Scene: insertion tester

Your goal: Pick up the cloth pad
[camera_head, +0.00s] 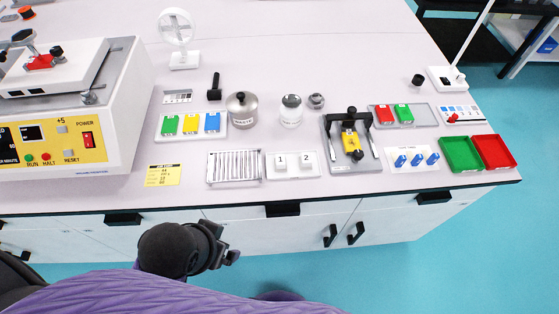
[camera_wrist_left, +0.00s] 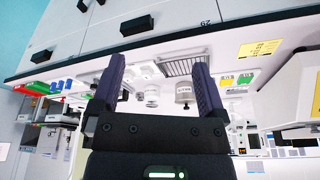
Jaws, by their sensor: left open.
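No object is clearly recognisable as a cloth pad. I cannot tell whether either is cloth. My left gripper (camera_head: 226,244) is in front of the bench, below its top edge and apart from everything on it. In the left wrist view its two dark fingers (camera_wrist_left: 157,75) are spread with nothing between them. The tray with the blocks also shows beyond the fingers there (camera_wrist_left: 145,72). My right gripper is out of view.
A slotted rack (camera_head: 234,167) lies left of the tray, and a black clamp fixture (camera_head: 349,140) stands right of it. A waste pot (camera_head: 242,110) and a glass jar (camera_head: 291,111) stand behind. Cabinet handles (camera_head: 282,210) project below the bench edge. The bench's back is mostly clear.

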